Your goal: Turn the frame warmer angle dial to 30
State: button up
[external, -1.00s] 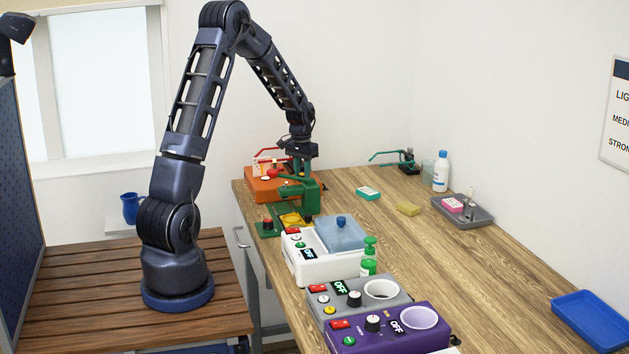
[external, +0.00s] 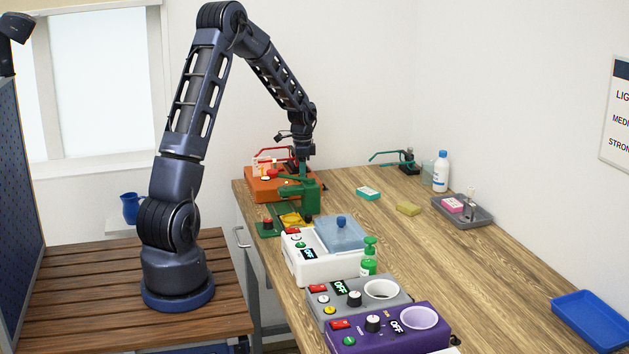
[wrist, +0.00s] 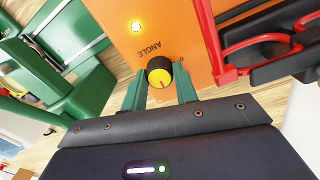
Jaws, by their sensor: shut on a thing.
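The orange frame warmer (external: 262,190) stands at the far left end of the bench; its top also shows in the wrist view (wrist: 180,22). Its angle dial (wrist: 160,74), black with a yellow cap, sits near the box's edge beside the printed word ANGLE. My gripper (wrist: 161,82) has its two green fingers on either side of the dial, shut on it. In the external view my gripper (external: 303,172) is partly behind the green press. The scale is mostly hidden, and I cannot read the dial's setting.
A green press (external: 309,197) stands close in front of the warmer; its green body fills the left of the wrist view. A red bracket (wrist: 212,45) rises at the right. A white machine (external: 310,262) stands nearer.

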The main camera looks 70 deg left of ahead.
jog(key=shift+w+m, duration=0.1)
jog(key=shift+m, duration=0.5)
jog(key=o, duration=1)
notch_tip(320, 180, up, 11)
jog(key=shift+a+f, duration=0.1)
jog(key=shift+a, duration=0.05)
